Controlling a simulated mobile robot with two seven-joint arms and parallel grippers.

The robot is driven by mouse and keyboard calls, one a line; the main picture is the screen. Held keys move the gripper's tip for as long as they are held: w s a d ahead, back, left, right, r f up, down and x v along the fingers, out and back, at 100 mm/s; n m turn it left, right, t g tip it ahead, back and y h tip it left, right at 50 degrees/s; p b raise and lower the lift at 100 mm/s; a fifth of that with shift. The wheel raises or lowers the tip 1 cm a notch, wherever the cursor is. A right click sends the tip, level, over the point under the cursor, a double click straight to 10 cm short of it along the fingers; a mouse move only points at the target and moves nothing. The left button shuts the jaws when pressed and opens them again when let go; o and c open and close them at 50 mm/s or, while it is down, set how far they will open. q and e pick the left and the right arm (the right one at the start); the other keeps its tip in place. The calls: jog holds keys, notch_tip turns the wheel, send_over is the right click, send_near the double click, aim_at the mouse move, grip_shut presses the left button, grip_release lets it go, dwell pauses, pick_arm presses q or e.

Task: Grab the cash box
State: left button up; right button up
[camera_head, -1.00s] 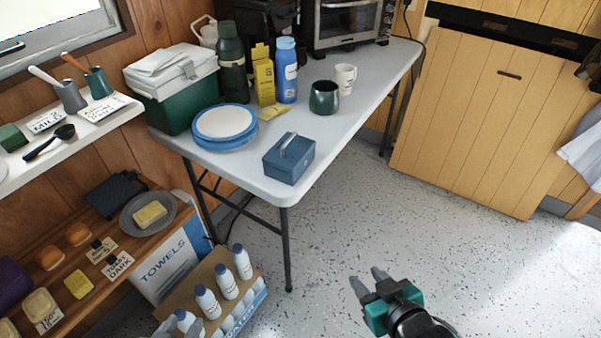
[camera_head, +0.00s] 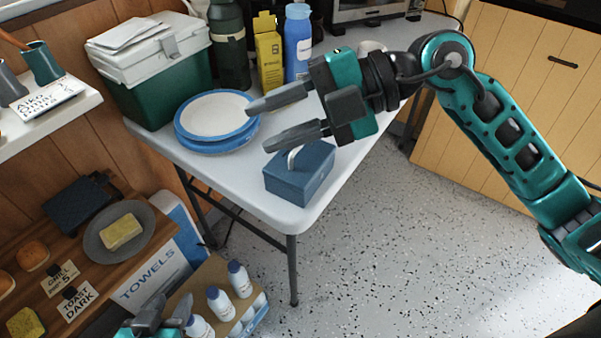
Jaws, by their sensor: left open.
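The cash box (camera_head: 300,182) is a small blue metal box with a pale handle on its lid. It sits on the front corner of the grey folding table (camera_head: 262,208). My right gripper (camera_head: 259,127) is above the box in the picture, its two grey fingers spread and pointing left, with nothing between them.
Blue-rimmed plates (camera_head: 215,115) are stacked left of the box. Behind them stand a green-and-white cooler (camera_head: 160,85), a dark green flask (camera_head: 229,50), a yellow carton (camera_head: 267,55) and a blue bottle (camera_head: 298,45). Speckled floor right of the table is clear.

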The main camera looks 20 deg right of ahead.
jog(key=w+d+f+m+t+h, duration=0.2)
jog(key=w+d+f+h, duration=0.1)
jog(key=d+h, duration=0.35)
jog(key=m+h+b, duration=0.2)
jog(key=h+b, duration=0.1)
send_over(306, 157)
jog(key=s+d, duration=0.2)
jog(key=d, duration=0.1)
jog(key=shift+t, duration=0.4)
jog(key=f, duration=0.5)
jog(key=shift+s+a+f, duration=0.1)
jog(key=shift+a+f, duration=0.1)
jog(key=shift+f, duration=0.1)
jog(key=x, duration=0.5)
jog(key=shift+a+f+b, duration=0.25)
jog(key=shift+a+b, duration=0.15)
jog(key=shift+a, duration=0.05)
jog(key=shift+c, duration=0.5)
grip_shut()
jog(key=shift+r, duration=0.15)
